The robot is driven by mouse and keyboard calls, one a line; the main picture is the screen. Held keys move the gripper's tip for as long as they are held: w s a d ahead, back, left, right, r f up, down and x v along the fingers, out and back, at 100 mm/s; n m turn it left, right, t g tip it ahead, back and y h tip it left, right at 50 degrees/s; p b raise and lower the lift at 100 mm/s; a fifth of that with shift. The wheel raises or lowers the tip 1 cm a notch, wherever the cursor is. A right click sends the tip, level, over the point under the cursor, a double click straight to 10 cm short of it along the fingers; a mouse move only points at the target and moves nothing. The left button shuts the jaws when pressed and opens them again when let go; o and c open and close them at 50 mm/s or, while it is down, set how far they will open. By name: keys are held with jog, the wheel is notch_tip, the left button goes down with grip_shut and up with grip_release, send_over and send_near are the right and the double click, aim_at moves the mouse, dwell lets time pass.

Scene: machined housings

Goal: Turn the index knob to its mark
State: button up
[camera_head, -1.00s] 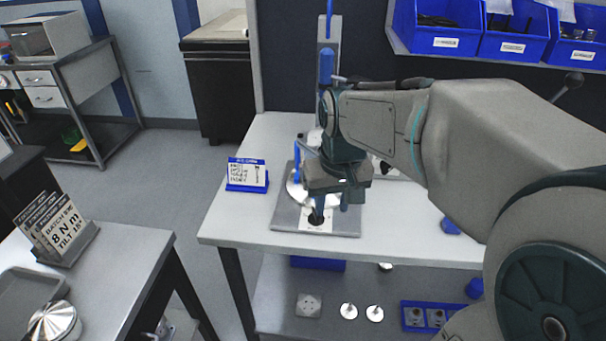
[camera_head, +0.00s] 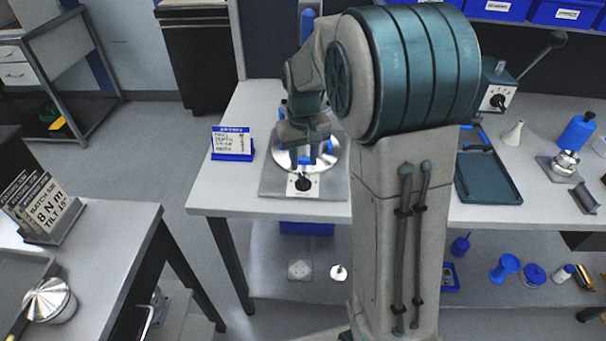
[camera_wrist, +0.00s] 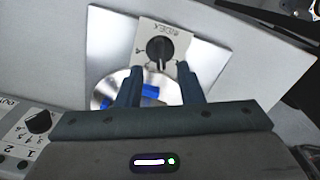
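The index knob (camera_wrist: 160,49) is round and black on a white label plate (camera_wrist: 178,32), with a pale pointer line toward the bottom of the wrist view. Small marks beside it are too blurred to read surely. The knob (camera_head: 303,183) also shows in the head view, at the front of a grey base plate (camera_head: 332,188). A shiny disc (camera_wrist: 104,92) with blue parts lies beside it. My gripper (camera_wrist: 159,72) is open. Its two fingers are apart, on the disc side of the knob, with nothing seen between them but the disc and plate. It also shows in the head view (camera_head: 311,158) over the disc.
A blue card stand (camera_head: 232,146) is left of the base plate. Another black knob (camera_wrist: 38,122) shows at lower left in the wrist view.

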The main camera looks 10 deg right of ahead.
aim_at(303, 178)
notch_tip(303, 178, down, 6)
jog(key=shift+r, duration=0.1)
grip_shut()
